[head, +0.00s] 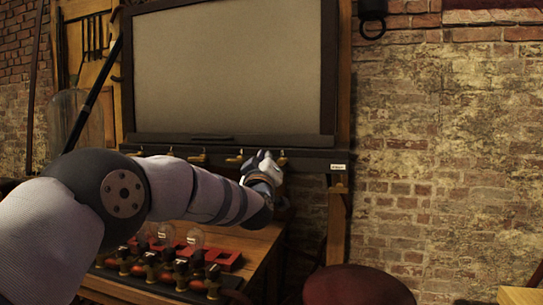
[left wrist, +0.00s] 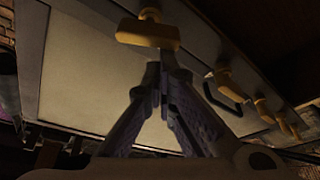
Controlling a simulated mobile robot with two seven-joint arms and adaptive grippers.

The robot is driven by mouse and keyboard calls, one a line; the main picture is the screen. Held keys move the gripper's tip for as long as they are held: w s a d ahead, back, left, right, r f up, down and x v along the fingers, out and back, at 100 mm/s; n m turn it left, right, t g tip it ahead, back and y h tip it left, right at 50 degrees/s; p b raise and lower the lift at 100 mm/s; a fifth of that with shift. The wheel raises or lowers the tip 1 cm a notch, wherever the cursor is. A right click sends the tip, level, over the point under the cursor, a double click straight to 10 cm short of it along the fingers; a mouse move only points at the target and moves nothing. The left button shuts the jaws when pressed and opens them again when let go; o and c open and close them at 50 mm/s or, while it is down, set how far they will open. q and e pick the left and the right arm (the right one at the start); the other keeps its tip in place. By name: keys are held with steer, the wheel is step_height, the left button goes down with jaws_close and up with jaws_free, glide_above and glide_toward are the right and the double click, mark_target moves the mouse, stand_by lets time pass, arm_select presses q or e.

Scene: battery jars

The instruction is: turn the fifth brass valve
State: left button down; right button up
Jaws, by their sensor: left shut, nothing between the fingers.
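A row of brass valves is set along a dark rail (head: 318,160) below a large pale board. The brass valve at the right end of the row (head: 283,157) is beside my left gripper (head: 268,157). In the left wrist view this valve (left wrist: 148,33) is large, with a flat bar-shaped handle just beyond my fingertips (left wrist: 162,68). The fingers are shut together and empty; a small gap seems to separate them from the handle, but contact is hard to judge. Other brass valves (left wrist: 223,82) recede to the right there. My right gripper is not in view.
Below the rail is a wooden bench with glass bulbs (head: 195,238), red blocks and dark fittings with brass parts. A dark red round seat (head: 358,285) stands at lower right. A brick wall (head: 440,150) fills the right side.

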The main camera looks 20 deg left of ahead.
arm_select(q)
steer(key=shift+a+f+n+g+y+p, duration=0.1)
steer(key=shift+f+n+g+y, duration=0.15)
steer(key=shift+n, duration=0.8)
steer(key=shift+a+f+n+g+y+p, duration=0.1)
steer(key=shift+f+n+g+y+p, duration=0.15)
steer(key=shift+n, duration=0.75)
steer(key=shift+f+n+g+y, duration=0.2)
steer(key=shift+n+g, duration=0.1)
steer(key=shift+n, duration=0.75)
steer(key=shift+f+n+g, duration=0.25)
steer(key=shift+n+g, duration=0.25)
steer(key=shift+n, duration=0.95)
steer(key=shift+f+n+g, duration=0.25)
steer(key=shift+n+g, duration=0.25)
steer(key=shift+n, duration=0.95)
stand_by(1.3)
